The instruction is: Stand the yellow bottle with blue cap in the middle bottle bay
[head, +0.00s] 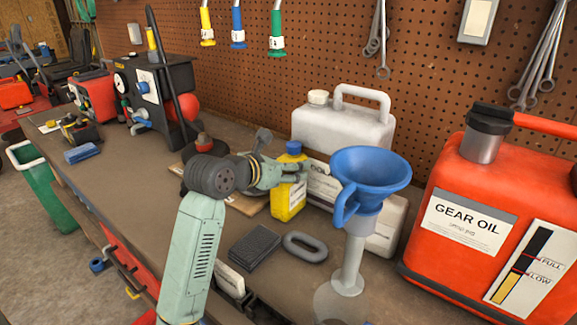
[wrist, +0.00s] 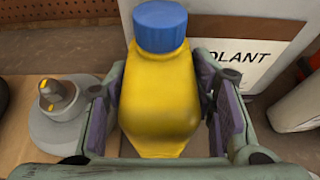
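The yellow bottle with a blue cap (head: 291,200) stands upright on the workbench, at or beside the edge of a tan wooden board (head: 250,208). My gripper (head: 290,174) reaches it from the left at its upper body. In the wrist view the bottle (wrist: 160,100) fills the space between my two purple-padded fingers (wrist: 165,110). The pads stand on either side of it, with a narrow gap showing at the right. The fingers look open around the bottle. The bottle's base is hidden in the wrist view. I cannot make out the middle bottle bay.
A white labelled jug (head: 345,125) stands close behind the bottle. A blue funnel (head: 370,170) stands on a grey support at the right, near a red gear oil can (head: 470,200). A dark pad (head: 254,247) and a grey ring (head: 305,246) lie in front.

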